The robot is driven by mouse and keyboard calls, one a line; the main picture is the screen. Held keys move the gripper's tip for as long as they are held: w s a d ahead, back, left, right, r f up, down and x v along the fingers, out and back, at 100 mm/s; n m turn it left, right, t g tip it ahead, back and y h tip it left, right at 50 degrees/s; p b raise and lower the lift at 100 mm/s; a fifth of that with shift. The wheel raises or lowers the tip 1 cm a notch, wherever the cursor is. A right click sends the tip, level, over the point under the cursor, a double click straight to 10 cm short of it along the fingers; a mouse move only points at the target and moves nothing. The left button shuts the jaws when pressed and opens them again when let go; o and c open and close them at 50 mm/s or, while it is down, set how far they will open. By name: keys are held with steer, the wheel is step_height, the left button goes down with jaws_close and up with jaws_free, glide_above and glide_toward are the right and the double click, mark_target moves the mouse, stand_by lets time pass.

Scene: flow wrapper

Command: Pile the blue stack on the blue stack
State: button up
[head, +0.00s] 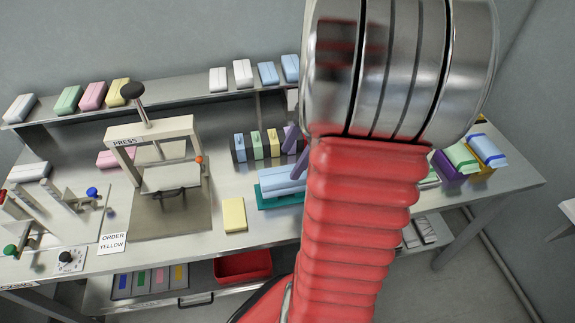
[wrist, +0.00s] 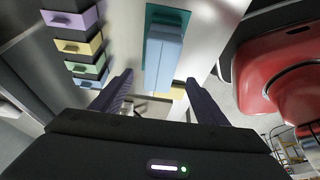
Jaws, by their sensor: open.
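A pale blue stack (head: 283,187) lies on a teal mat (head: 263,203) at the middle of the bench; my arm hides its right end. In the wrist view the blue stack (wrist: 164,58) lies lengthwise ahead of my gripper on the teal mat (wrist: 170,17). I cannot tell whether it is one stack or two. My gripper (wrist: 160,99) is open, its purple fingers apart with the near end of the blue stack in line between them. In the head view a purple finger (head: 291,138) shows beside my arm. Other blue stacks (head: 268,73) (head: 291,67) lie on the back shelf.
A row of coloured drawers (wrist: 79,46) stands left of my gripper. A yellow block (head: 234,215) lies left of the mat, beside the press (head: 153,150). Coloured bins (head: 463,160) stand at right, and a red tray (head: 243,267) sits below the bench.

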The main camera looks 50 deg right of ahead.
steer(key=v, duration=0.8)
steer(key=shift+s+r, duration=0.1)
steer(key=shift+r, duration=0.05)
stand_by(0.4)
